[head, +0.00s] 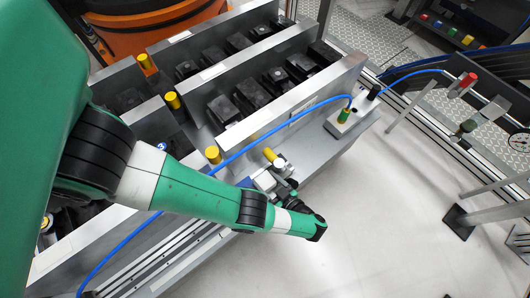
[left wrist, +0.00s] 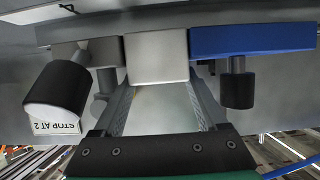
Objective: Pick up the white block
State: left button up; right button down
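The white block (left wrist: 157,57) shows in the left wrist view as a pale grey-white block between a grey piece (left wrist: 105,51) on its left and a blue piece (left wrist: 250,40) on its right. My left gripper (left wrist: 160,88) points at it, with its two fingers apart by about the block's width. The fingertips are close to the block's near edge; I cannot tell whether they touch it. In the head view the block's cluster (head: 265,180) sits beside the metal housing, partly hidden by my left arm. My right gripper is not in view.
A black cylinder (left wrist: 56,92) and a dark knob (left wrist: 238,90) stick out on either side of the fingers. In the head view, a metal housing with dark blocks (head: 300,65) and yellow cylinders (head: 213,154) lies beside my arm. A blue cable (head: 290,121) crosses it.

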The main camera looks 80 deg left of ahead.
aim_at(267, 182)
pick_arm(q)
grip_shut()
jog(key=shift+r, duration=0.1)
notch_tip(267, 182, up, 10)
jog(key=p, duration=0.9)
jog(key=shift+p, duration=0.35)
